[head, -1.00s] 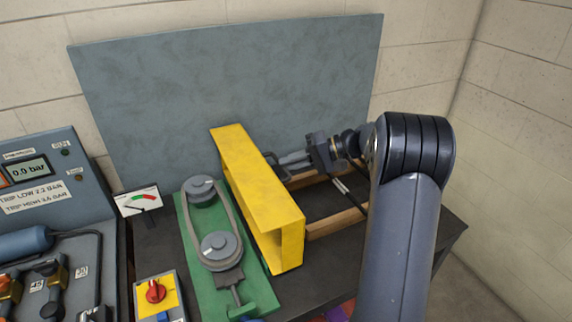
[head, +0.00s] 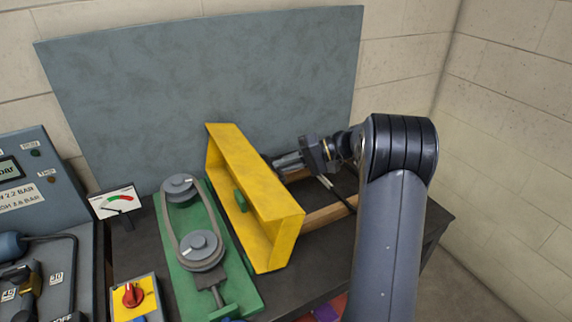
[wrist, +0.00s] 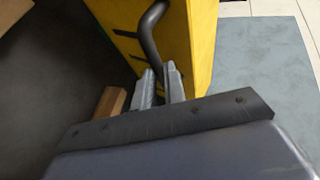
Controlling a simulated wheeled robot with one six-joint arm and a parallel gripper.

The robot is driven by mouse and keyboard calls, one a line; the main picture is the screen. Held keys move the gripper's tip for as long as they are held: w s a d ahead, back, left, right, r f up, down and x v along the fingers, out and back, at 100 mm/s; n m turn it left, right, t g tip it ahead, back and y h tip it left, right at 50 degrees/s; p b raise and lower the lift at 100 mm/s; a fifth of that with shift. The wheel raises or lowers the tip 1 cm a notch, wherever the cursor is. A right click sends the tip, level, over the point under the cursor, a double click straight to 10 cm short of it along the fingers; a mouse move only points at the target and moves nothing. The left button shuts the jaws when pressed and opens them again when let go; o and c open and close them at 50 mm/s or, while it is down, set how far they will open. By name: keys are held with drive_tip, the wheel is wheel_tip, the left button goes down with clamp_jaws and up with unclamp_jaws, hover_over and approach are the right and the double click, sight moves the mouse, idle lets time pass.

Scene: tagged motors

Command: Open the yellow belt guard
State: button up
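The yellow belt guard (head: 262,185) stands tilted to the right of the green base (head: 245,293), its hollow side partly facing the pulleys. The two grey pulleys (head: 200,248) and their belt are uncovered. My gripper (head: 277,166) is on the guard's right side, near its far half. In the wrist view, the guard (wrist: 200,40) carries a dark bent handle (wrist: 152,35). The handle runs down between my gripper's fingers (wrist: 161,75), which look closed around it. The guard hides the fingertips in the head view.
A wooden frame (head: 325,215) lies on the dark bench right of the guard. A grey panel (head: 200,70) stands behind.

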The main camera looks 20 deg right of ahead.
drive_tip(key=o, duration=0.3)
drive_tip(key=shift+a+f, duration=0.3)
drive_tip(key=shift+a, duration=0.1)
drive_tip(key=shift+o, duration=0.8)
drive_tip(key=shift+d+r, duration=0.1)
drive_tip(key=shift+d, duration=0.1)
drive_tip(key=v, duration=1)
drive_tip(key=shift+d+r, duration=0.2)
drive_tip(key=shift+d, duration=0.15)
drive_tip(key=shift+a, duration=0.15)
drive_tip(key=x, duration=1)
drive_tip(key=shift+a+r, duration=0.25)
drive_tip(key=shift+a, duration=0.2)
drive_tip(key=shift+s, duration=0.1)
